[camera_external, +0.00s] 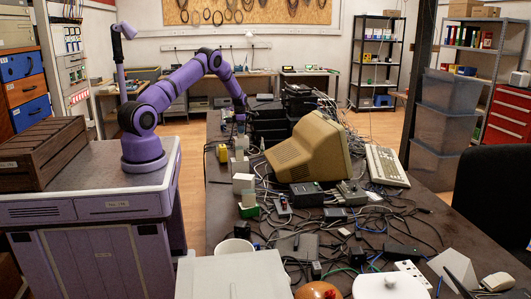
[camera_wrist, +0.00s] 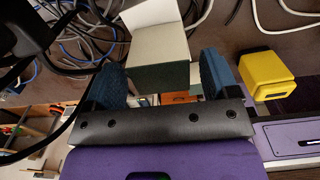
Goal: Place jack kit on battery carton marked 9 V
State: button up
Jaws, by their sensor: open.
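My gripper (camera_wrist: 162,78) is open, with its two blue fingers apart. A cream box with a dark green face (camera_wrist: 160,48) shows between and just beyond the fingertips; I cannot tell if either finger touches it. A white box (camera_wrist: 150,14) stands directly against or behind it. In the outside view my gripper (camera_external: 240,126) is low over the table by a row of small pale boxes. One is a white box (camera_external: 243,183), and another is white with a green base (camera_external: 249,207). No label is legible, so I cannot tell which is the jack kit or the 9 V carton.
A yellow box (camera_external: 222,153) stands left of the row; it also shows in the wrist view (camera_wrist: 265,74). A beige monitor (camera_external: 308,148), a keyboard (camera_external: 386,166) and many tangled cables crowd the table to the right. Black bins (camera_external: 270,125) stand behind.

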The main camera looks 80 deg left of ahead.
notch_tip(320, 180, up, 10)
dwell(0.4)
jog(key=shift+r, duration=0.1)
jog(key=w+d+r+m+t, duration=0.15)
jog(key=d+r+m, duration=0.25)
jog(key=d+r, duration=0.5)
jog(key=w+d+r+m, duration=0.3)
jog(key=d+r+m, duration=0.1)
jog(key=d+r, duration=0.45)
jog(key=s+d+r+m+t, duration=0.1)
jog(key=s+d+r+m, duration=0.1)
jog(key=d+r+m, duration=0.35)
jog(key=s+d+r+m, duration=0.25)
jog(key=d+r, duration=0.45)
jog(key=d, duration=0.4)
jog(key=s+d+r+m+t, duration=0.1)
jog(key=s+d+r+m, duration=0.1)
jog(key=s+d+m, duration=0.45)
jog(key=s+d+r+m, duration=0.3)
jog(key=s+d, duration=0.1)
jog(key=d, duration=0.5)
jog(key=s+d+f+m+t, duration=0.1)
jog(key=s+d+m, duration=0.3)
jog(key=s, duration=0.3)
jog(key=s+d+f+m, duration=0.2)
jog(key=s+d+m, duration=0.3)
jog(key=s, duration=0.3)
jog(key=shift+s+d+f+m+t, duration=0.15)
jog(key=shift+s+d+m+t, duration=0.15)
jog(key=shift+m, duration=0.45)
